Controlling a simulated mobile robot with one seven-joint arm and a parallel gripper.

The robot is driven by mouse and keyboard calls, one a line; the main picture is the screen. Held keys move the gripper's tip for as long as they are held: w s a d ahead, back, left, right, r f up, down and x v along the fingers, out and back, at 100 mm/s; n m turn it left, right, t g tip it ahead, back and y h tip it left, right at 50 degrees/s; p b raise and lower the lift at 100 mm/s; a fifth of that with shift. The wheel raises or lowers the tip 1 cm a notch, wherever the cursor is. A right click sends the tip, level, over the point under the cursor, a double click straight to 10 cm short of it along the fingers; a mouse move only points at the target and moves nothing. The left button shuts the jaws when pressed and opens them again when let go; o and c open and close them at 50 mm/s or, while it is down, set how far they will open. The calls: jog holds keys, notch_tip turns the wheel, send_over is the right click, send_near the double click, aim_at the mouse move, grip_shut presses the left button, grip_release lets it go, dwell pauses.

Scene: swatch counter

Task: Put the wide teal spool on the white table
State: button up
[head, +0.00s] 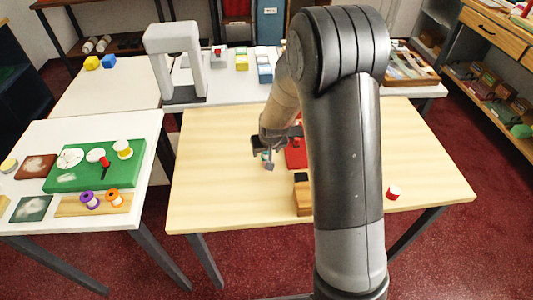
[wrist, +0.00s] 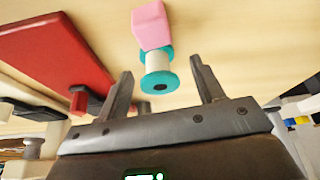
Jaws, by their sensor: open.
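The teal spool (wrist: 158,68), with a white core between teal flanges, is on the pale wood table (head: 215,190). In the wrist view it shows between and just beyond the fingers of my gripper (wrist: 161,67). The gripper is open and empty. In the head view my gripper (head: 266,158) is low over the middle of the wood table, and only a bit of teal shows there. A white-topped table (head: 75,130) stands at the left. Another white top (head: 110,90) is behind it, and a further one (head: 215,90) is at the back.
A pink block (wrist: 152,25) is right by the spool's far end. A red board (wrist: 50,60) lies at the left in the wrist view. A red-and-white cup-like item (head: 393,192) is on the wood table.

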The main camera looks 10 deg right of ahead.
jog(key=shift+w+f, duration=0.1)
jog(key=shift+f, duration=0.15)
jog(key=shift+c, duration=0.2)
jog(key=c, duration=1.1)
jog(key=shift+r, duration=0.1)
